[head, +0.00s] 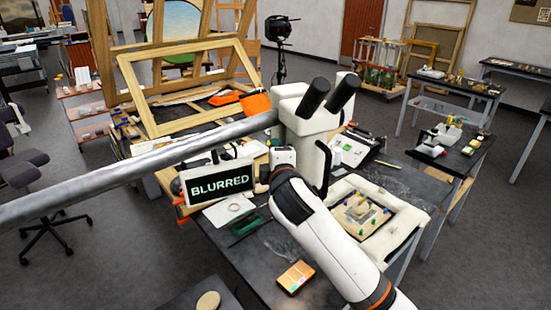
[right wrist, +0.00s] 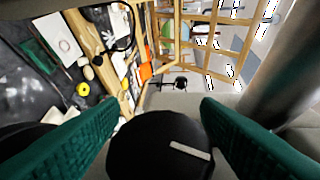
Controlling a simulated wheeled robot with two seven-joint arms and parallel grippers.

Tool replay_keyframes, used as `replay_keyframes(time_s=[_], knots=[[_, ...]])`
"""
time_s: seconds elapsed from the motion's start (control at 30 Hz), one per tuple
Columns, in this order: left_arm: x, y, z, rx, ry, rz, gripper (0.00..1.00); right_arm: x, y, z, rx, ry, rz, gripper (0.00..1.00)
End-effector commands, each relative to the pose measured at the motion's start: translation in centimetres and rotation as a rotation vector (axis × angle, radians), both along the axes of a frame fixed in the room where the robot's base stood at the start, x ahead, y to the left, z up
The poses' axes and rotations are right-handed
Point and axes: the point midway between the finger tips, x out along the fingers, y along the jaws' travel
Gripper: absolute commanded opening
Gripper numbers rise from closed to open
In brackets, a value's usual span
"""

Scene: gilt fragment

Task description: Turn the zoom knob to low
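The microscope has a cream body (head: 305,130) with two black eyepieces, at the end of a grey boom. A black round knob (right wrist: 145,150) with a white pointer line (right wrist: 190,151) fills the lower middle of the right wrist view. My right gripper (right wrist: 160,102) has teal fingers on either side of this knob, with narrow gaps visible, so it looks open around it. In the head view my white right arm reaches to the microscope and hides the knob. A screen (head: 218,182) beside the microscope reads "BLURRED". My left gripper is not in view.
The grey boom (head: 150,165) crosses the left half of the head view. A tray (head: 375,212) with a fragment lies right of my arm. An orange box (head: 295,277) sits at the table's front.

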Motion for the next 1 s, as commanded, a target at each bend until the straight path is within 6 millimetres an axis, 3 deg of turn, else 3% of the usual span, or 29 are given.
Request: replay_keyframes(time_s=[0.33,0.73,1.0], knots=[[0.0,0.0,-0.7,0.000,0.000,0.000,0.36,-1.2,0.0,0.0,0.000,-0.002,0.002,0.57],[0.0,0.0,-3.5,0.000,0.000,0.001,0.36,-9.1,-0.8,1.1,0.001,-0.003,0.003,0.57],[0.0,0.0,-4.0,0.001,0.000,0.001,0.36,-11.7,-1.1,1.8,0.000,0.000,0.000,0.57]])
